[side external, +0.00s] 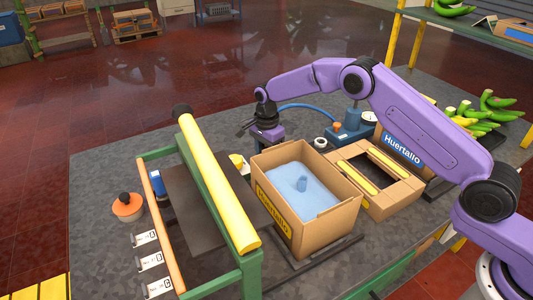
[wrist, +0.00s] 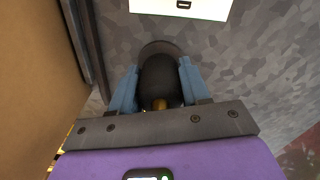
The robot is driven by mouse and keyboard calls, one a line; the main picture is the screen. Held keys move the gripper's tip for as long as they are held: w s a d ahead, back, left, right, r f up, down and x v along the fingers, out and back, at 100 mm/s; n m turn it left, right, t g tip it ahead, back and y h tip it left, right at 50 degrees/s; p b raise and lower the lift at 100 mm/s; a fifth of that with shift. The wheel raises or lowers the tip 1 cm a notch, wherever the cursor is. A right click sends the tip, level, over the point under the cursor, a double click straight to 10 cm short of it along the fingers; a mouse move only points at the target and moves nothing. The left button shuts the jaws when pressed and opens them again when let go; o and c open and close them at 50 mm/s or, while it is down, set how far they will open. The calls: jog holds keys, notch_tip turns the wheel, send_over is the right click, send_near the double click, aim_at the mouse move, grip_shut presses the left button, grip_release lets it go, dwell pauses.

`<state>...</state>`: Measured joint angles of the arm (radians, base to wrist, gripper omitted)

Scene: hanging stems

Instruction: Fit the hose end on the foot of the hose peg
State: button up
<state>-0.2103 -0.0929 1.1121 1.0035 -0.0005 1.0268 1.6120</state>
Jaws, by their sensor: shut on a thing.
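My gripper (wrist: 158,85) has its two blue fingers closed on either side of a dark rounded piece with a small brass-coloured part, which I take for the hose end (wrist: 160,75). A dark grey rounded shape shows just beyond it; I cannot tell whether they touch. In the side view my gripper (side external: 246,130) is tilted toward the left, above the table behind the open carton. A blue hose (side external: 305,106) arcs from behind my gripper toward a blue unit (side external: 350,131). I cannot clearly make out the hose peg or its foot.
The open carton (side external: 263,207) with a blue liner stands in front of my gripper. A green frame with a yellow padded bar (side external: 215,180) is left of it. A white card (wrist: 180,9) lies at the top of the wrist view.

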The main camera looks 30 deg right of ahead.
jog(key=shift+f, duration=0.55)
dwell(0.5)
jog(key=o, duration=1.7)
jog(key=shift+r, duration=1.55)
jog(key=shift+r, duration=2.95)
